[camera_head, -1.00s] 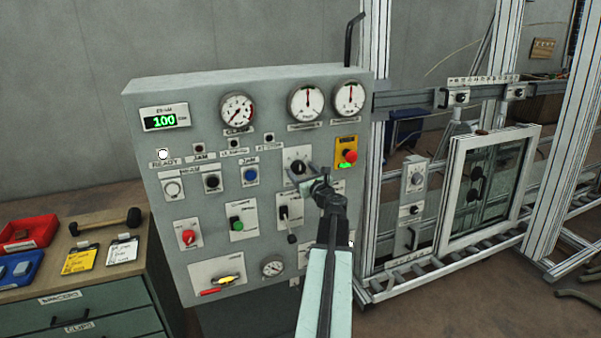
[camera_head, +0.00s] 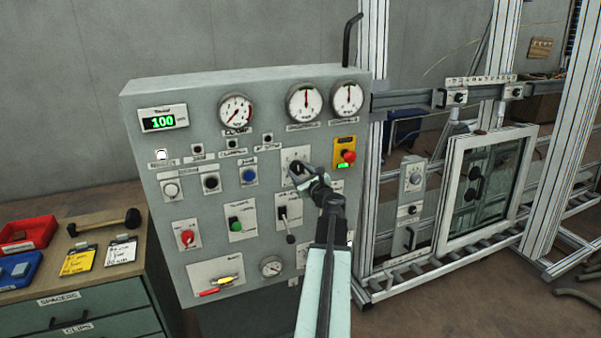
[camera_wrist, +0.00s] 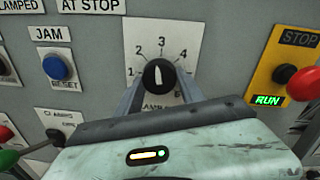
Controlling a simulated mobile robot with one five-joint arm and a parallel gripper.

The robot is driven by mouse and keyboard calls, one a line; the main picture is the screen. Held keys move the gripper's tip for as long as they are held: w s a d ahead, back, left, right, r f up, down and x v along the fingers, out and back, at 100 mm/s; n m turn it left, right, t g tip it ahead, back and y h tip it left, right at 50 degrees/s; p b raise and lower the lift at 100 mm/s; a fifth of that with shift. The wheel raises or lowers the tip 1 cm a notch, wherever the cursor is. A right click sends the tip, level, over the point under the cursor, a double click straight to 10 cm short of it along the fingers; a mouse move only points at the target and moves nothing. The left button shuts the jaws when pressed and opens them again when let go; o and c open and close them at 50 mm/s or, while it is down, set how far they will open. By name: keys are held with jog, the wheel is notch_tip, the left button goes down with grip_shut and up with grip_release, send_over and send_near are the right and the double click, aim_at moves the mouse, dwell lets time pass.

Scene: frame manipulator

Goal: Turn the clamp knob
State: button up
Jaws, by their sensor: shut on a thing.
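The clamp knob (camera_wrist: 158,76) is a round black knob with a white pointer line, on a white plate numbered 1 to 6. My gripper (camera_head: 299,172) is at this dial plate (camera_head: 294,154) on the grey control panel. In the wrist view, its two fingers stand on the left and right sides of the knob, shut on it.
A red stop button (camera_head: 348,156) on a yellow plate sits close to the right, with a green RUN light (camera_wrist: 268,100). A blue JAM reset button (camera_wrist: 55,68) is to the left. A black-handled lever (camera_head: 284,215) is just below.

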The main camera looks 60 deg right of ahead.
jog(key=n, duration=0.6)
jog(key=shift+s+p, duration=0.1)
jog(key=shift+p, duration=0.2)
jog(key=n+g, duration=0.1)
jog(key=n, duration=0.5)
jog(key=shift+r, duration=0.1)
jog(key=n, duration=0.6)
jog(key=shift+p, duration=0.3)
jog(key=n, duration=0.5)
jog(key=shift+r+n+h, duration=0.1)
jog(key=shift+n+h, duration=0.3)
jog(key=o, duration=1.4)
jog(key=shift+c, duration=0.2)
